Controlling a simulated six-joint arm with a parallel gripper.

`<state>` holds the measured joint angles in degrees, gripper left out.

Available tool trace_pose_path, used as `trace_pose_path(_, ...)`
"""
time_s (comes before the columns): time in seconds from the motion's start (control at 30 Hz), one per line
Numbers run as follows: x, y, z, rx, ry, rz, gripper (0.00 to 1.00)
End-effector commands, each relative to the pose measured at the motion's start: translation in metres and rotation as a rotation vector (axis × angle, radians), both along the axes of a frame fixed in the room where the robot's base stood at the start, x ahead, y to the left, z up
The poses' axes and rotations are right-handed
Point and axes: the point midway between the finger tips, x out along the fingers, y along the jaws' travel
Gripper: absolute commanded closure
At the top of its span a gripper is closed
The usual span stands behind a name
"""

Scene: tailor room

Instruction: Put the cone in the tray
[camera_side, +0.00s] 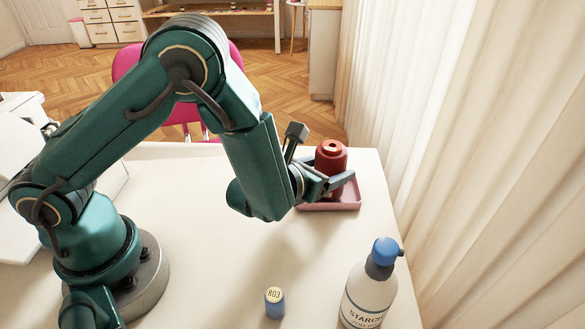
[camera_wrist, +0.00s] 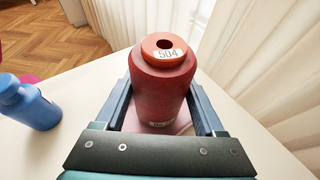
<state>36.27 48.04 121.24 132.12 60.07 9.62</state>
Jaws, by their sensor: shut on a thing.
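The cone (camera_side: 331,157) is a dark red thread cone with a hole in its top. In the wrist view the cone (camera_wrist: 162,82) carries a label reading 504. My gripper (camera_side: 328,185) is shut on it, with one finger on each side, and the cone stands about upright. The shallow pink tray (camera_side: 335,206) lies at the table's far right, under the cone in the side view. A bit of the tray (camera_wrist: 183,124) shows below the cone in the wrist view. The cone's base is hidden, so I cannot tell whether it touches the tray.
A starch bottle (camera_side: 369,290) with a blue cap stands at the front right. A small blue spool (camera_side: 275,303) labelled 803 stands at the front. A blue container (camera_wrist: 27,103) shows left in the wrist view. The table (camera_side: 215,275) is clear mid-front; a curtain hangs along the right.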

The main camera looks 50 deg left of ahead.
Motion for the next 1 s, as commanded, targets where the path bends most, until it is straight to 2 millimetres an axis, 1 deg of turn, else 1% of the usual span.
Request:
trace_pose_path(0.17, 0.000, 0.000, -0.003, 0.001, 0.001, 0.001, 0.94)
trace_pose_path(0.2, 0.000, 0.000, -0.004, 0.001, 0.001, 0.001, 0.25)
trace_pose_path(0.27, 0.000, 0.000, -0.003, 0.000, 0.001, 0.000, 0.02)
trace_pose_path(0.3, 0.000, 0.000, -0.003, 0.000, 0.001, 0.000, 0.00)
trace_pose_path(0.53, 0.000, 0.000, -0.003, 0.000, 0.001, 0.001, 0.00)
trace_pose_path(0.63, 0.000, 0.000, 0.002, -0.002, -0.001, 0.001, 0.00)
trace_pose_path(0.77, -0.017, -0.003, 0.007, -0.001, 0.002, -0.004, 0.00)
trace_pose_path(1.0, -0.063, -0.011, 0.027, -0.001, 0.000, -0.008, 0.00)
